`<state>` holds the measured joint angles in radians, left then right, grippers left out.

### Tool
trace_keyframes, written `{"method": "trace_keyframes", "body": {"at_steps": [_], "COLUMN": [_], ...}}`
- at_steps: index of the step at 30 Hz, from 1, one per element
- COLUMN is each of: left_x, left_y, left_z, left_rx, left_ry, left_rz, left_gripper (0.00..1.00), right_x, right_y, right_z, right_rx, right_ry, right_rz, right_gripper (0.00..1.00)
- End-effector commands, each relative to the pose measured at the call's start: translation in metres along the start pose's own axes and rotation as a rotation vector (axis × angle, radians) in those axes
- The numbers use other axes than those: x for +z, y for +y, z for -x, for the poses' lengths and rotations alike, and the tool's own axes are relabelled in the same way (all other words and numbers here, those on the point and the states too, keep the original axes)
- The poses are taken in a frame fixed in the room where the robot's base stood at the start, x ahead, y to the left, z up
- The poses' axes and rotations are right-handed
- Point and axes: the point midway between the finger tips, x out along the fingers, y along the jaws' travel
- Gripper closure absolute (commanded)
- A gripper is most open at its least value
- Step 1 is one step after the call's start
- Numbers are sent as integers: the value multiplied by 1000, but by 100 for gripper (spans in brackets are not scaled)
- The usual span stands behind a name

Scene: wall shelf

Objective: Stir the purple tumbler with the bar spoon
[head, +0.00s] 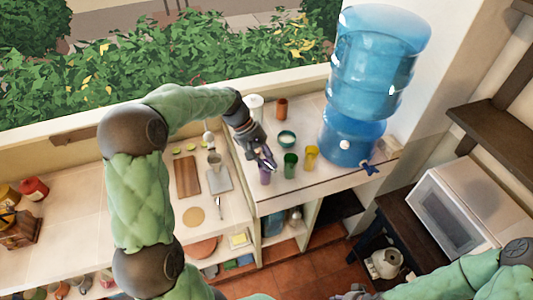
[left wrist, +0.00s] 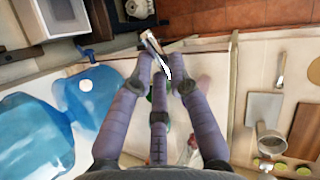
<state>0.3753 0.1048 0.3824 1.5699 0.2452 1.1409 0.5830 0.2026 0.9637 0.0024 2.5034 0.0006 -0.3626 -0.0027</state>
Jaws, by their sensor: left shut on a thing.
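The purple tumbler (head: 265,178) stands on the right counter in the head view, just below my left gripper (head: 268,160). My left gripper is shut on the bar spoon. In the left wrist view a thin silvery piece of the bar spoon (left wrist: 152,46) shows at the fingertips of my left gripper (left wrist: 160,68). Whether the spoon's lower end is inside the tumbler or above it, I cannot tell.
A green tumbler (head: 290,165) and a yellow mug (head: 311,157) stand close right of the purple tumbler. A teal bowl (head: 287,140) is behind them. A large blue water dispenser (head: 355,125) stands farther right. A wooden board (head: 187,176) lies on the left counter.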

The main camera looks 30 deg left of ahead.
Motion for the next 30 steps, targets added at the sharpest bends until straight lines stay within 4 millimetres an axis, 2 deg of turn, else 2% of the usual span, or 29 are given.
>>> {"method": "trace_keyframes", "body": {"at_steps": [18, 30], "left_x": [24, 30], "left_y": [-28, -36], "left_z": [-54, -64], "left_rx": [-381, -487], "left_ry": [329, 425], "left_rz": [-334, -421], "left_gripper": [100, 100], "right_x": [-1, -2], "right_y": [13, 16], "right_z": [-36, -46], "right_rx": [0, 0], "right_ry": [0, 0], "right_rz": [0, 0], "right_gripper": [63, 63]}}
